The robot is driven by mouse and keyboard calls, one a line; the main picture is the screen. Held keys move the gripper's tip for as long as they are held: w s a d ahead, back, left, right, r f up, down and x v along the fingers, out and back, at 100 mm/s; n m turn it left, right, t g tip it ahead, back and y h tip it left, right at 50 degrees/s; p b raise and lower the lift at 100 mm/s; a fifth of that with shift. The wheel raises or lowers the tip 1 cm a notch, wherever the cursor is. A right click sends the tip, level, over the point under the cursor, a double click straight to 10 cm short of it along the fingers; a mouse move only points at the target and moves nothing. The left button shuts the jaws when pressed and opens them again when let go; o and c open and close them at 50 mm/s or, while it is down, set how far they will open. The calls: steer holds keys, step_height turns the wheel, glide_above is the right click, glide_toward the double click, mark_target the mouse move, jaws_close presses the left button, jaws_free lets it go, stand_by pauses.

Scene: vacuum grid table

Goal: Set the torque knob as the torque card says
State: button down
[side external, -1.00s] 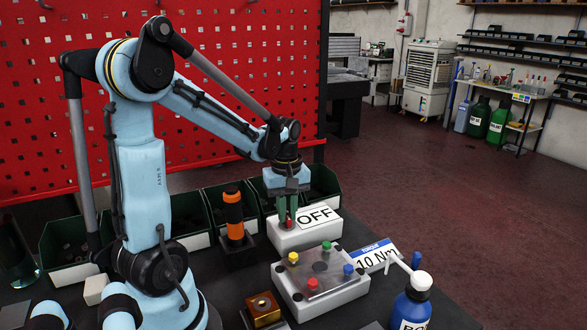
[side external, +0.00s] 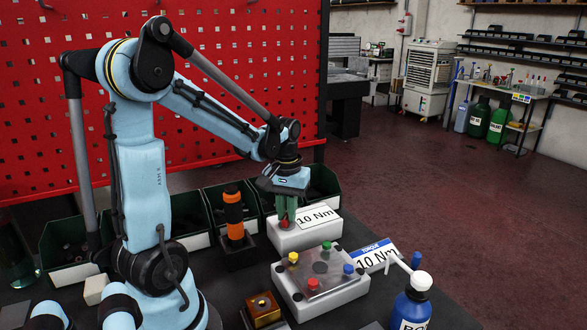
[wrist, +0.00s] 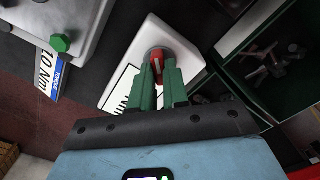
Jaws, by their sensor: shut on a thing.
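The torque knob (wrist: 157,58) is red and sits on a white box (side external: 288,240). The box's display (side external: 318,217) reads "10 Nm". My gripper (side external: 287,220) is shut on the knob from above, with its green fingers on both sides of it. The wrist view shows the fingers (wrist: 158,78) around the knob. The torque card (side external: 374,254) stands to the right, with a blue "TORQUE" band and "10 Nm" below. Its left part is covered by other things in the side view, and it shows only partly in the wrist view (wrist: 50,75).
A grey-white fixture (side external: 320,303) with yellow, green, blue and red knobs lies in front of the box. An orange-and-black cylinder (side external: 234,212) stands to the left. Green bins (side external: 190,218) line the back. A blue bottle (side external: 411,308) is front right.

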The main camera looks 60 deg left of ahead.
stand_by(0.4)
steer(key=c, duration=1.1)
jaws_free()
steer(key=shift+r, duration=0.1)
step_height(320, 180, up, 12)
steer(key=shift+f, duration=0.1)
